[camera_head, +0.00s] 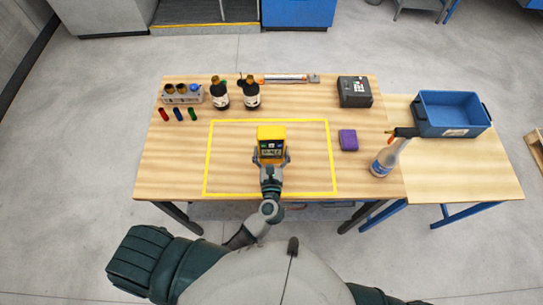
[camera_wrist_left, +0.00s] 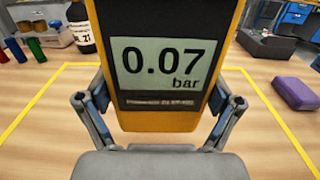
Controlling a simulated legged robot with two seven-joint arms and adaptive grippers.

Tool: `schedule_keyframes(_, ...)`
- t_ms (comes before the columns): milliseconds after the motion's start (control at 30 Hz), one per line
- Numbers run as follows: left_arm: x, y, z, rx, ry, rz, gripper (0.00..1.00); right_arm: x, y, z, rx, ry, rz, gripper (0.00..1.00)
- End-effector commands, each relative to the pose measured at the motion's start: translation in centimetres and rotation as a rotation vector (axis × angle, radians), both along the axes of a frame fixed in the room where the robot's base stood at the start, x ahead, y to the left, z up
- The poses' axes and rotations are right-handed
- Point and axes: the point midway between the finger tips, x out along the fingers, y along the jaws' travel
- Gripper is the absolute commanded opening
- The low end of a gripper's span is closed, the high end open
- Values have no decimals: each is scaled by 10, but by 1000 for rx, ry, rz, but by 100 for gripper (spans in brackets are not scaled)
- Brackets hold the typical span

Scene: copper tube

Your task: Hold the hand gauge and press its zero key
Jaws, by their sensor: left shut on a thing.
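The hand gauge (camera_head: 271,134) is a yellow-orange box with a dark face, held upright over the yellow-taped area of the table. In the left wrist view its display (camera_wrist_left: 161,67) reads 0.07 bar, with a line of small print below that is too blurred to read. The gauge's top is cut off there, and I cannot make out the zero key in either view. My left gripper (camera_head: 271,159) is shut on the gauge, one finger on each side of its lower body. I cannot tell whether the gauge touches the table. My right gripper is not in view.
A purple block (camera_head: 348,140) lies right of the taped area. A spray bottle (camera_head: 384,161) stands near the right edge. A blue crate (camera_head: 452,112) sits on the side table.

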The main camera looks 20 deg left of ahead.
Motion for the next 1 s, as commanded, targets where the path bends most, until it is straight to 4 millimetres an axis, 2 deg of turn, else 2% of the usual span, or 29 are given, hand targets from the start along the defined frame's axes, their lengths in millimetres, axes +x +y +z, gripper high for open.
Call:
schedule_keyframes(500,40,12,1,0,-2,1,35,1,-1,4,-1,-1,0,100)
schedule_keyframes(1000,42,12,-1,0,-2,0,35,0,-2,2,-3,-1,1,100)
